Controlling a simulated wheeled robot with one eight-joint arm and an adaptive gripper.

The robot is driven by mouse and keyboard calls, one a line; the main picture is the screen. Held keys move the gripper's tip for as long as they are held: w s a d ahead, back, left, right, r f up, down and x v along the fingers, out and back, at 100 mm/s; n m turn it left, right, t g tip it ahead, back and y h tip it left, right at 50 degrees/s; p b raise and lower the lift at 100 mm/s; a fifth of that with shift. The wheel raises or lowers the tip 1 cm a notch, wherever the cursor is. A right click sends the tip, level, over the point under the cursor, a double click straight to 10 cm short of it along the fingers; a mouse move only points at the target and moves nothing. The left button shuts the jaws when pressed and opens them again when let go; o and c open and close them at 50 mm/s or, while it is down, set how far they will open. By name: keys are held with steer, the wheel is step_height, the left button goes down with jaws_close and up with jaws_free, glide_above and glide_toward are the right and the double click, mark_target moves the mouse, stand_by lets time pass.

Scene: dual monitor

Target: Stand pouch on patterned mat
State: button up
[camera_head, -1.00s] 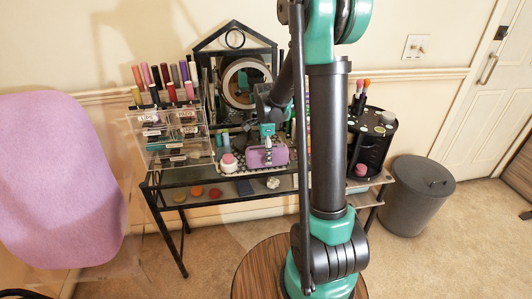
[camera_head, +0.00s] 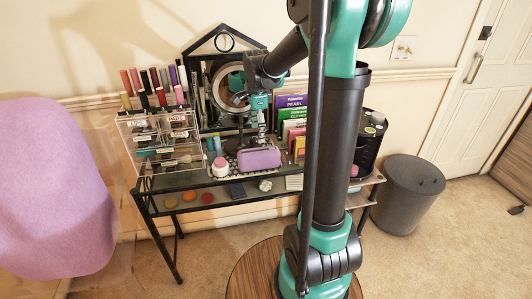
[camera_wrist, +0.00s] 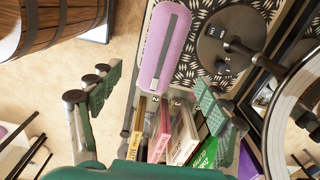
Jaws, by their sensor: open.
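The purple pouch (camera_head: 259,158) is on the vanity table, below the round mirror. In the wrist view, the pouch (camera_wrist: 153,72) shows its rounded long top with a dark zipper strip, and it appears upright. The black-and-white patterned mat (camera_wrist: 190,68) shows beside and under it. My gripper (camera_head: 259,133) is above and slightly behind the pouch, with its fingers apart and nothing between them. In the wrist view the open fingers (camera_wrist: 155,92) lie either side of the pouch's near end, apart from it.
A pink-lidded jar (camera_head: 220,167) stands left of the pouch. Upright boxes and palettes (camera_head: 292,125) stand to its right. The round mirror (camera_head: 231,88) is behind. A clear drawer organizer (camera_head: 160,140) is at the left, and a black holder (camera_head: 369,140) at the right.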

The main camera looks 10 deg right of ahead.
steer(key=s+d+f+n+t, duration=0.2)
steer(key=s+f+n, duration=0.3)
steer(key=s+n, duration=0.3)
steer(key=s+d+f+n+t, duration=0.2)
steer(key=s+f+n, duration=0.3)
steer(key=s+n, duration=0.4)
steer(key=s, duration=0.4)
steer(key=shift+s+f, duration=0.2)
steer(key=shift+f, duration=0.15)
